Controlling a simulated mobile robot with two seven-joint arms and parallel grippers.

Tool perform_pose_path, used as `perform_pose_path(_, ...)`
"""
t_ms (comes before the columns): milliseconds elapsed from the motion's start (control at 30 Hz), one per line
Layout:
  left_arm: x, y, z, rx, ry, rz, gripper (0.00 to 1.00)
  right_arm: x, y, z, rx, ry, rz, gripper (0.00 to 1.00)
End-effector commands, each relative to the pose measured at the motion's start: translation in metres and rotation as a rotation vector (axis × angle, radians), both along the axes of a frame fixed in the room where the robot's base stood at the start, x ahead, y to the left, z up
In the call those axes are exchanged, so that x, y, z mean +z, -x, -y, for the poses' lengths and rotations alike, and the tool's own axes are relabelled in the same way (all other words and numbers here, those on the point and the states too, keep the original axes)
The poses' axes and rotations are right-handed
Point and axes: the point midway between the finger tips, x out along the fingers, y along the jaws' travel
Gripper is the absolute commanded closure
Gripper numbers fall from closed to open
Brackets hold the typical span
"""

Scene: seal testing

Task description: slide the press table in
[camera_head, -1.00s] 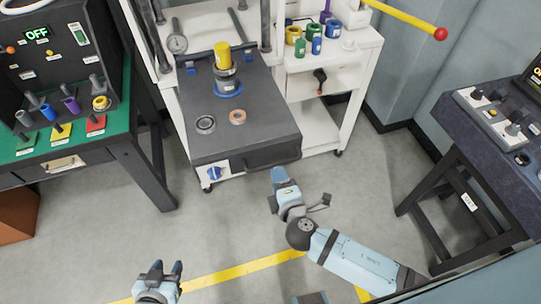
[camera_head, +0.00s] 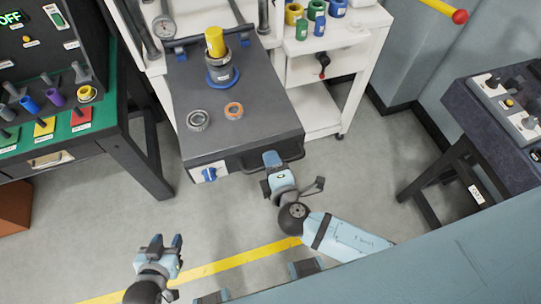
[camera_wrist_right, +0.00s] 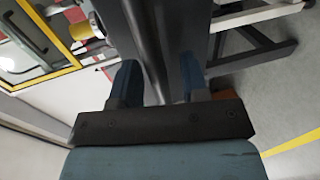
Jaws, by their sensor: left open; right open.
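The press table (camera_head: 250,118) is a dark grey slab standing out from the white press frame, with a dark handle (camera_head: 297,157) on its front edge. On it stand a yellow cylinder (camera_head: 215,42) in a metal part with a blue base ring, a grey ring (camera_head: 198,120) and an orange-brown ring (camera_head: 233,110). My right gripper (camera_head: 272,160) is open at the front edge and overlaps the handle; contact is unclear. In the right wrist view, dark surfaces show beyond and between its fingers (camera_wrist_right: 160,85). My left gripper (camera_head: 165,243) is open and empty over the floor.
A green-topped bench (camera_head: 108,125) with coloured parts stands at left. A white cart (camera_head: 345,60) with small coloured cylinders stands right of the press table. A dark console (camera_head: 480,120) is at far right. The floor (camera_head: 225,215) in front is clear, with a yellow line.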

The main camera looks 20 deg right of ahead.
Motion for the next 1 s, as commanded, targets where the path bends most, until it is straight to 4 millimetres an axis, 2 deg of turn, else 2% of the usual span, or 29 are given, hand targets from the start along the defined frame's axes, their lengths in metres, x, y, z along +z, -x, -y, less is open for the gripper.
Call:
perform_pose_path(367, -0.001, 0.0, 0.0, 0.0, 0.0, -0.001, 0.57, 0.0, 0.001, -0.001, 0.0, 0.0, 0.0, 0.59)
perform_pose_path(533, -0.001, 0.0, 0.0, 0.0, 0.0, -0.001, 0.57, 0.0, 0.001, -0.001, 0.0, -0.001, 0.0, 0.96)
perform_pose_path(567, -0.001, 0.0, 0.0, 0.0, 0.0, -0.001, 0.57, 0.0, 0.001, -0.001, 0.0, -0.001, 0.0, 1.0)
perform_pose_path(833, -0.001, 0.0, 0.0, 0.0, 0.0, -0.001, 0.57, -0.001, -0.001, -0.001, -0.001, -0.001, 0.0, 1.0)
perform_pose_path(1000, -0.002, 0.0, 0.0, 0.0, 0.0, -0.001, 0.57, -0.001, -0.012, -0.001, -0.001, -0.001, 0.0, 1.0)
